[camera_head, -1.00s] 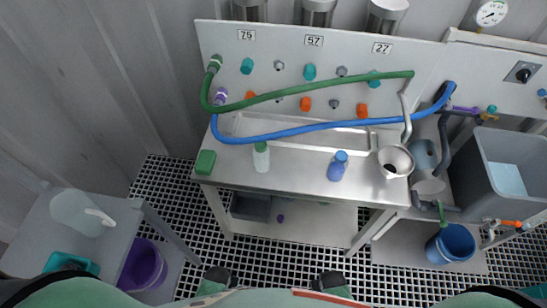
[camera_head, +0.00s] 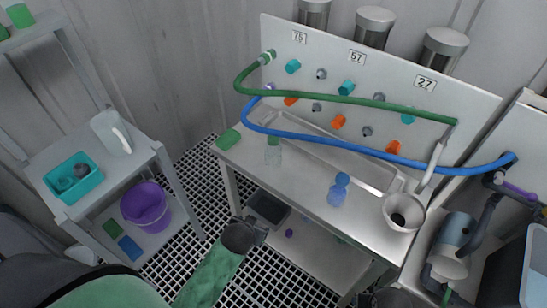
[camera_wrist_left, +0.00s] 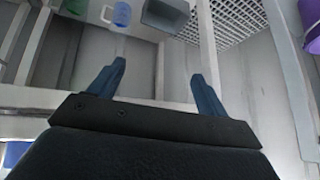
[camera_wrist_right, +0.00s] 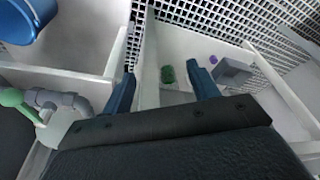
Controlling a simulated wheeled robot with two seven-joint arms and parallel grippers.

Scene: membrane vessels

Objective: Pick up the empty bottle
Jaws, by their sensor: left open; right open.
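A small clear bottle with a green cap (camera_head: 273,152) stands upright at the left of the steel bench (camera_head: 300,185). A blue bottle with a blue cap (camera_head: 338,190) stands upright near the bench's front edge. I cannot tell from the frames which is empty. My left arm reaches up from the bottom in the head view, its dark wrist in front of the bench, below the green-capped bottle. The left gripper (camera_wrist_left: 158,88) is open, with nothing between its fingers. My right gripper (camera_wrist_right: 162,88) is open and empty, low in front of the bench's lower shelf.
A green hose (camera_head: 345,99) and a blue hose (camera_head: 380,155) cross above the bench trough. A left side shelf holds a white jug (camera_head: 108,132) and teal tray (camera_head: 74,180); a purple bucket (camera_head: 146,207) sits below.

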